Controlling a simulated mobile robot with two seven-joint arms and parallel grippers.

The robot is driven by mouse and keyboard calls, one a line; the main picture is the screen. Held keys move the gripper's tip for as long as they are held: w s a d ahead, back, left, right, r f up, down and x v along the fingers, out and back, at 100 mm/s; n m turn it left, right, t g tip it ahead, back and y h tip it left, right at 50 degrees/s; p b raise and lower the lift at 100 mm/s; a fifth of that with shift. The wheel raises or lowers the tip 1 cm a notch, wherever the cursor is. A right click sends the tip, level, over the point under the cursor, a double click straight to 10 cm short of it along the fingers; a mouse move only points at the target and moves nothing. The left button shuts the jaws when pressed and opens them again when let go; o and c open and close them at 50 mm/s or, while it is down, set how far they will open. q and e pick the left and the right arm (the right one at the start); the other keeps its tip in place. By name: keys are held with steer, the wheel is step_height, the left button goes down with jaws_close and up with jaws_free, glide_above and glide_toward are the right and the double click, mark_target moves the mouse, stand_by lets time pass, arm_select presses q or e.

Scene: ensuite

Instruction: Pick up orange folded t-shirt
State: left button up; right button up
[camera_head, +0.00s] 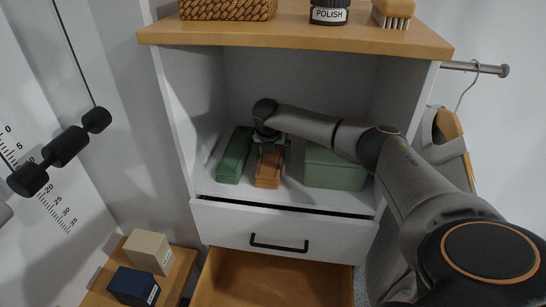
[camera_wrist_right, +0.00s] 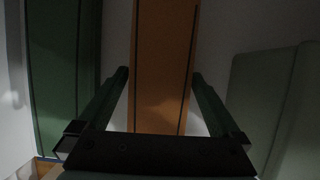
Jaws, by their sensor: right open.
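The orange folded t-shirt (camera_head: 268,170) lies on the shelf floor of the white cabinet, between a dark green folded item and a pale green box. It also shows in the right wrist view (camera_wrist_right: 161,70) as an orange strip running away from the camera. My right gripper (camera_head: 271,146) reaches into the cabinet over the t-shirt's far part. In the right wrist view its two fingers (camera_wrist_right: 158,80) are open, one on each side of the t-shirt, with gaps visible. Whether they touch it lower down I cannot tell. My left gripper is not in view.
The dark green folded item (camera_head: 235,155) is close on the left, and the pale green box (camera_head: 334,169) is on the right. Cabinet side walls and the wooden top (camera_head: 300,33) enclose the space. Below, a wooden drawer (camera_head: 275,280) is open. Small boxes (camera_head: 148,252) stand lower left.

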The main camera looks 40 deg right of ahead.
steer(key=shift+f, duration=0.15)
steer(key=c, duration=1.2)
steer(key=shift+c, duration=0.2)
